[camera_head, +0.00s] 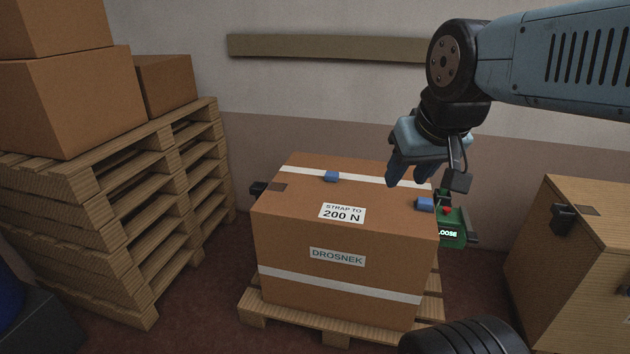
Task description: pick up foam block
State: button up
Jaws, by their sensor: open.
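Two small blue blocks, which look like foam, sit on top of a strapped cardboard carton (280,228). One blue block (331,176) lies on the white strap at the back left of the top. The other blue block (424,204) is at the right edge, beside a green device reading "LOOSE" (451,234). My gripper (407,182) points down over the back right of the carton, close above the right block in the picture. It is open with nothing between its fingers. I cannot tell its exact height or whether it touches anything.
The carton stands on a low pallet (287,330). Stacked pallets (150,205) with boxes (75,95) stand at left. A wooden crate (560,270) stands at right. A wall with a wooden rail (325,48) is behind.

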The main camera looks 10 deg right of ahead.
aim_at(332, 176)
jog(key=z, duration=0.2)
jog(key=i, duration=0.9)
jog(key=u, duration=0.1)
